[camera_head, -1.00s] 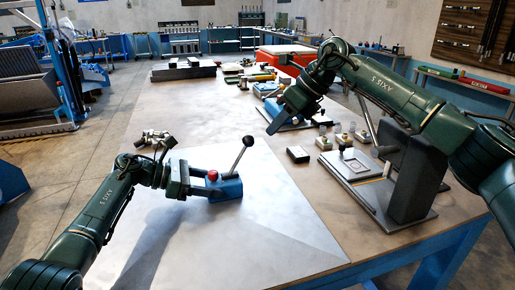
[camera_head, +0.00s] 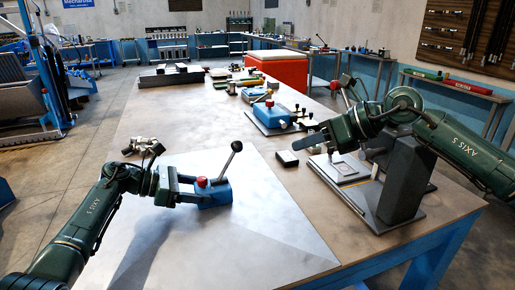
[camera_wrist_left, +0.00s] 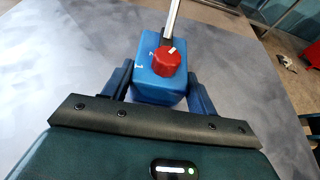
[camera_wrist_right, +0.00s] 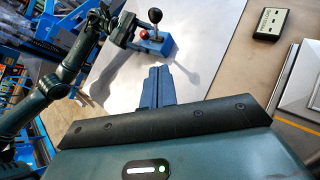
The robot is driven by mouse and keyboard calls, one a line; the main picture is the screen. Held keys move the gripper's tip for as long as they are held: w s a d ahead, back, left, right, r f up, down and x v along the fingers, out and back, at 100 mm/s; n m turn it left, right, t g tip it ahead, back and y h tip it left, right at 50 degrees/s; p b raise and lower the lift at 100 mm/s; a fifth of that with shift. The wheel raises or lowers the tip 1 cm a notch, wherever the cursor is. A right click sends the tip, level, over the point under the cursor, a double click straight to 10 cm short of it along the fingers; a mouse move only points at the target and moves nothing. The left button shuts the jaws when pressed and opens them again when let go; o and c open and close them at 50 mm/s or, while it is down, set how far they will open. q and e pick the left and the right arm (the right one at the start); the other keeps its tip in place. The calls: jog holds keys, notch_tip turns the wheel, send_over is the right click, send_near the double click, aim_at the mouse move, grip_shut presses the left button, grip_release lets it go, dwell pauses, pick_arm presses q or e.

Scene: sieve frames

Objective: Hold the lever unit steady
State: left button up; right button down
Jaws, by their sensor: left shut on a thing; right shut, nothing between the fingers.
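The lever unit (camera_head: 214,192) is a blue block with a red knob and a metal lever with a dark ball, standing on the light plate (camera_head: 255,240). My left gripper (camera_head: 196,192) is shut on the blue block, one finger on each side. The left wrist view shows the block (camera_wrist_left: 160,85) between both fingers, with the red knob on top and the lever rising behind it. My right gripper (camera_head: 300,142) is shut and empty, above the table to the right of the unit. In the right wrist view the lever unit (camera_wrist_right: 155,47) lies beyond the closed right fingers (camera_wrist_right: 158,85).
A small dark box (camera_head: 288,158) lies on the table below my right gripper. A dark upright fixture with a base plate (camera_head: 345,170) stands at the right edge. A second blue unit (camera_head: 271,113) is further back. The light plate is clear in front of the lever unit.

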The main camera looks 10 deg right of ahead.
send_near(230, 161)
jog(key=f, duration=0.2)
jog(key=shift+w+a+r, duration=0.2)
jog(key=shift+w+a, duration=0.15)
jog(key=shift+w, duration=0.3)
jog(key=shift+w+a+r, duration=0.2)
jog(key=shift+w+a, duration=0.15)
jog(key=shift+w, duration=0.25)
